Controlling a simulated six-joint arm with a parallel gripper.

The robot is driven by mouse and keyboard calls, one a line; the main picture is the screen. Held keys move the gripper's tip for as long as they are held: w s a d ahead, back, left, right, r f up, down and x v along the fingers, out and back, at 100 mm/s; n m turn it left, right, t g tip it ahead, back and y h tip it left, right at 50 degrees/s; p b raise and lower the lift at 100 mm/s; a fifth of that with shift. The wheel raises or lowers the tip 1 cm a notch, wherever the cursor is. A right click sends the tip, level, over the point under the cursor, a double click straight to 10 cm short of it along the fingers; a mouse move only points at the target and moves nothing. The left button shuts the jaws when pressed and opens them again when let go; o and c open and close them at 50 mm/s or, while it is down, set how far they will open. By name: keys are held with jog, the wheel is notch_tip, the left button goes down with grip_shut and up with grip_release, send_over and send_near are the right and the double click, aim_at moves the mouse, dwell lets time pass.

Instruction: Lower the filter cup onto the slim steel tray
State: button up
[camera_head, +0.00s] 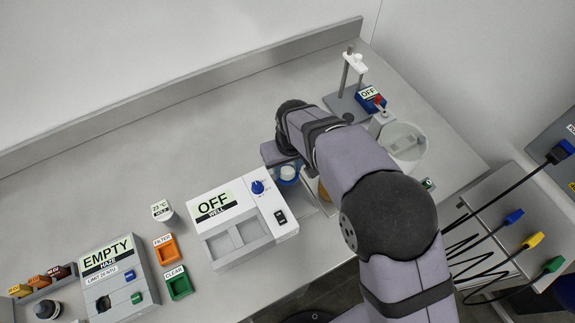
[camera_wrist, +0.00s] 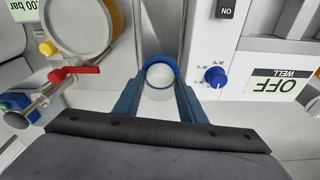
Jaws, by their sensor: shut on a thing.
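My gripper (camera_wrist: 160,66) has blue fingers closed around the filter cup (camera_wrist: 159,80), a small whitish cup that shows between them in the wrist view. In the head view the cup (camera_head: 288,172) shows as a pale round top inside the blue fingers, just right of the white WELL box. The slim steel tray (camera_wrist: 162,25) shows in the wrist view as a narrow grey strip with raised edges, running beyond the cup. In the head view my arm hides much of the tray. I cannot tell how high the cup is above the tray.
The white WELL box (camera_head: 240,218) reading OFF stands close to the left of my gripper. An amber-sided round vessel (camera_wrist: 78,24) and a red-handled valve (camera_wrist: 74,73) are on the other side. The bench's back left is clear.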

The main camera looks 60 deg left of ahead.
aim_at(287, 173)
jog(key=shift+f+b, duration=1.25)
jog(key=shift+f, duration=0.85)
jog(key=shift+f, duration=0.1)
jog(key=o, duration=1.2)
jog(key=shift+o, duration=0.2)
jog(key=shift+s, duration=0.1)
jog(key=shift+a+r+b, duration=0.1)
jog(key=shift+r+b, duration=0.25)
jog(key=shift+r, duration=0.2)
jog(key=r+b, duration=0.1)
jog(key=r, duration=0.1)
jog(key=d+r, duration=0.1)
jog(key=r, duration=0.2)
jog(key=shift+r+b, duration=0.2)
jog(key=shift+b, duration=0.2)
jog(key=shift+d+r, duration=0.15)
jog(key=shift+r, duration=0.25)
